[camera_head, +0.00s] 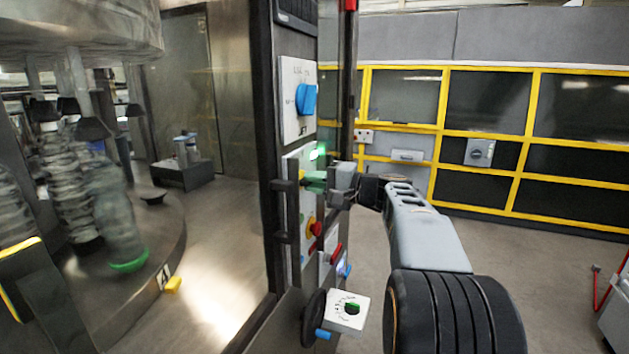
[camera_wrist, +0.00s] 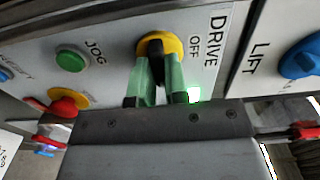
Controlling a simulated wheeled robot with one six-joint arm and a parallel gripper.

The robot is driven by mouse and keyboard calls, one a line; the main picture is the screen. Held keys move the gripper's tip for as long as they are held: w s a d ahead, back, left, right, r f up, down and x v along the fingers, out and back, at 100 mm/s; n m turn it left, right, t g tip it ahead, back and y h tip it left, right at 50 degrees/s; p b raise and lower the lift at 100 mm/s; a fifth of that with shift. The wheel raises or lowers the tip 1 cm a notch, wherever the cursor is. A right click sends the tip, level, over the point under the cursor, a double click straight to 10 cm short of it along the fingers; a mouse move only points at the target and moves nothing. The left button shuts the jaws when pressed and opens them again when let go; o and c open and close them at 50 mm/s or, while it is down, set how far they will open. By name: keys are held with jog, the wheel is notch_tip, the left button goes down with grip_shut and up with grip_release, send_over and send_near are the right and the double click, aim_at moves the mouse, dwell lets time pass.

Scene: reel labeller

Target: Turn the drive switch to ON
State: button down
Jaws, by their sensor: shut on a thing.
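The drive switch (camera_wrist: 174,44) is a black handle on a yellow round base, beside the printed words DRIVE and OFF in the wrist view. My gripper (camera_wrist: 154,66) has its two green fingers on either side of the black handle and is shut on it. The handle's exact angle is hard to tell, and I see no ON word. A lit green lamp (camera_wrist: 194,94) shows beside the right finger. In the head view my gripper (camera_head: 312,181) reaches the panel from the right and hides the switch.
A blue lift knob (camera_head: 306,100) sits above. A green JOG button (camera_wrist: 72,59) is beside the switch. Bottles stand on the machine at left.

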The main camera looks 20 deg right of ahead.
dwell(0.4)
jog(key=c, duration=1.1)
grip_release()
jog(key=shift+c, duration=0.2)
jog(key=b+v, duration=0.1)
jog(key=v, duration=1.3)
jog(key=shift+b, duration=0.4)
jog(key=shift+w+a+m, duration=0.1)
jog(key=shift+m, duration=0.2)
